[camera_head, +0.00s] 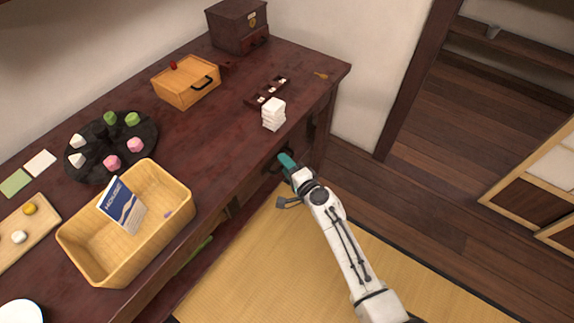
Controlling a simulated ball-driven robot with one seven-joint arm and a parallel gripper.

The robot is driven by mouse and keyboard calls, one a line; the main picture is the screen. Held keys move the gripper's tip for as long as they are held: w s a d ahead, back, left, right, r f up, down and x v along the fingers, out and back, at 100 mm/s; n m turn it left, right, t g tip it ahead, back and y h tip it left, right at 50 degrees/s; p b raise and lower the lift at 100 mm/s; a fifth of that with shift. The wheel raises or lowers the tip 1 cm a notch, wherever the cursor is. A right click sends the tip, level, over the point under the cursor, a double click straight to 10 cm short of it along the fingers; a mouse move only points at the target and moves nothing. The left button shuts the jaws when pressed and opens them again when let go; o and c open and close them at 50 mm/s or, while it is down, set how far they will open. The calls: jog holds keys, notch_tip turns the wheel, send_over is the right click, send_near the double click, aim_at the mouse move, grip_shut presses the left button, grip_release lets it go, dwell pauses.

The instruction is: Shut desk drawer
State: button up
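The dark red wooden desk (225,135) runs diagonally from lower left to upper right. Its front shows dark drawer fronts (312,130) under the top edge at the right end, seen steeply from above. My gripper (286,161), with teal fingertips, is at the desk front just below the top edge, close to a dark drawer front or handle. Whether it touches is too small to tell. The fingers look close together, but their gap is not clear. How far any drawer stands out is hard to see; the gripper hides part of the front.
The tatami floor (270,265) before the desk is clear.

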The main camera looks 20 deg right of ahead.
jog(key=p+v, duration=0.1)
jog(key=v, duration=0.9)
jog(key=shift+s+p, duration=0.3)
jog(key=shift+s, duration=0.1)
jog(key=shift+d+r, duration=0.1)
jog(key=shift+r, duration=0.05)
jog(key=s+a+r+n+g+y+p, duration=0.2)
jog(key=s+r+n+g+p, duration=0.15)
jog(key=s+n+g, duration=0.65)
jog(key=s+d+r+n+g+h+p, duration=0.1)
jog(key=s+d+r+h, duration=0.1)
jog(key=s, duration=0.4)
jog(key=s+d+r+n+g+h+p, duration=0.1)
jog(key=s+d+r+g+h, duration=0.1)
jog(key=s+d, duration=0.2)
jog(key=s+d+r+n+g+h, duration=0.1)
jog(key=s+d, duration=0.3)
jog(key=s, duration=0.6)
jog(key=shift+s+r+n+g+h+p, duration=0.2)
jog(key=shift+r+n+g+h+p, duration=0.15)
jog(key=shift+r+n, duration=0.35)
jog(key=shift+r, duration=0.1)
